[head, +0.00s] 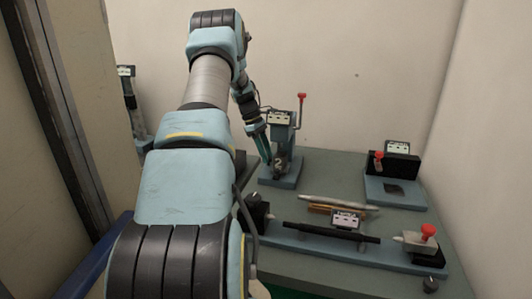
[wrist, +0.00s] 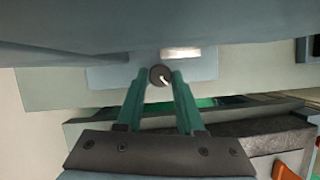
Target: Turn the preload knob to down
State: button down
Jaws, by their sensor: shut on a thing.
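The knob (wrist: 160,75) is small, dark and round, with a white pointer mark that slants to the lower right in the wrist view. I take it to be the preload knob, but its label cannot be read. My gripper (wrist: 161,78) is shut on it, with one green finger on each side. In the head view my gripper (head: 269,162) reaches down to the front of an upright blue fixture (head: 280,140) at the back left of the table. There the knob is small and partly hidden by the fingers.
The fixture carries a label plate and a red-tipped lever (head: 301,98). A long black bar (head: 331,232) on a blue base lies in front. A red-knobbed clamp (head: 428,231) stands front right, and another blue-based fixture (head: 394,186) back right. A pale rod (head: 338,201) lies mid-table.

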jog(key=m+g+y, duration=0.1)
jog(key=m, duration=0.3)
jog(key=shift+w+d, duration=0.1)
jog(key=shift+w, duration=0.05)
jog(key=shift+w+d+m+g+y, duration=0.1)
jog(key=shift+m+g+y, duration=0.45)
jog(key=shift+m, duration=1.25)
jog(key=c, duration=0.8)
grip_release()
jog(key=shift+r, duration=0.1)
jog(key=b+v, duration=0.1)
jog(key=v, duration=0.9)
jog(key=shift+w+r, duration=0.15)
jog(key=shift+r, duration=0.15)
jog(key=shift+b, duration=0.3)
